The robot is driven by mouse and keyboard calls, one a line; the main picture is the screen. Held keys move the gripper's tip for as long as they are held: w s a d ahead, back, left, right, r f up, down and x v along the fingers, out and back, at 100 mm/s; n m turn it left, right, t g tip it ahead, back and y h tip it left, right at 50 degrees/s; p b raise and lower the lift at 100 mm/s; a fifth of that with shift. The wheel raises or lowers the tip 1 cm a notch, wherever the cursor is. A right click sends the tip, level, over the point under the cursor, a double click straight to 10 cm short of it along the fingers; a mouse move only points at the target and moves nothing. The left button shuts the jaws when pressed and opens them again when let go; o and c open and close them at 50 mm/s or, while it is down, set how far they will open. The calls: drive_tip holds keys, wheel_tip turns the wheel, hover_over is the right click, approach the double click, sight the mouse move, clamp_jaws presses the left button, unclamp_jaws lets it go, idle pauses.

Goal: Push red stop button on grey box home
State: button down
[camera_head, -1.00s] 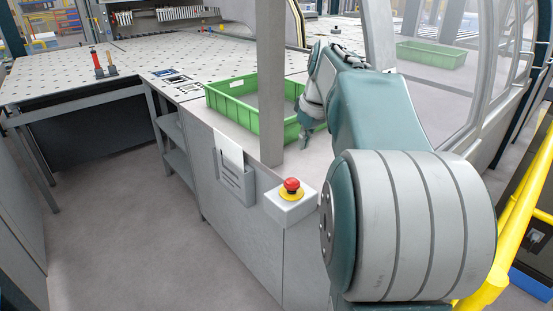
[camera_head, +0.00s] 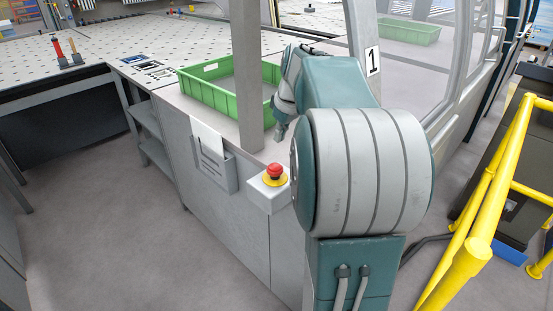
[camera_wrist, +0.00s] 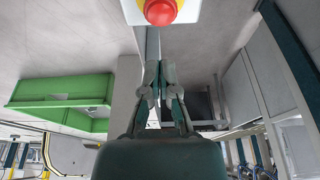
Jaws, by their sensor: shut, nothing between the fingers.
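The red stop button (camera_head: 274,170) is a mushroom head on a yellow ring, on top of a light grey box (camera_head: 266,195) fixed to the cabinet's corner. In the head view my gripper (camera_head: 280,134) is above and behind the button, apart from it, partly hidden by my arm. In the wrist view my gripper (camera_wrist: 158,72) is shut and empty, with the fingertips pointing towards the button. The red button (camera_wrist: 160,10) is cut by the top edge there, a gap beyond the fingertips. The box (camera_wrist: 191,12) shows only in part.
A green bin (camera_head: 214,101) stands on the cabinet behind a grey post (camera_head: 247,75), close to my gripper. A paper holder (camera_head: 214,167) hangs on the cabinet front. Yellow railings (camera_head: 484,190) stand at the right. The floor at the left is clear.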

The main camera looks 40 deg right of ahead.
sight(274, 165)
drive_tip(key=x, duration=0.7)
drive_tip(key=shift+s+f, duration=0.2)
drive_tip(key=shift+s, duration=0.15)
drive_tip(key=shift+f, duration=0.55)
